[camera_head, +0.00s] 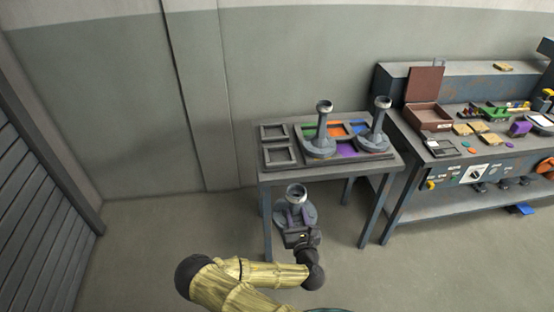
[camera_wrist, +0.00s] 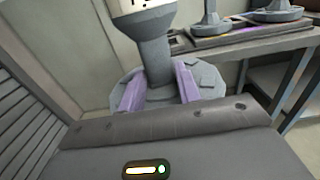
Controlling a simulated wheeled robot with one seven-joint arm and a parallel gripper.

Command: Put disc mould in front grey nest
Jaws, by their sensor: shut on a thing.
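My gripper (camera_head: 299,216) has purple fingers and is shut on a grey disc mould (camera_head: 297,193), a wide disc base with a post and a cup top. I hold it upright in front of the table's near edge, apart from the table. In the wrist view the mould's post (camera_wrist: 154,58) stands between the fingers (camera_wrist: 158,88), and its top is cut off. The front grey nest (camera_head: 280,156) is the empty square frame at the near left of the tray. The tray is beyond the held mould.
The tray on the small table (camera_head: 333,180) also has an empty back grey nest (camera_head: 274,132) and green, orange, blue and purple nests. Two similar moulds (camera_head: 319,143) (camera_head: 376,135) stand on its coloured part. A cluttered workbench (camera_head: 482,150) stands at right; floor at left is clear.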

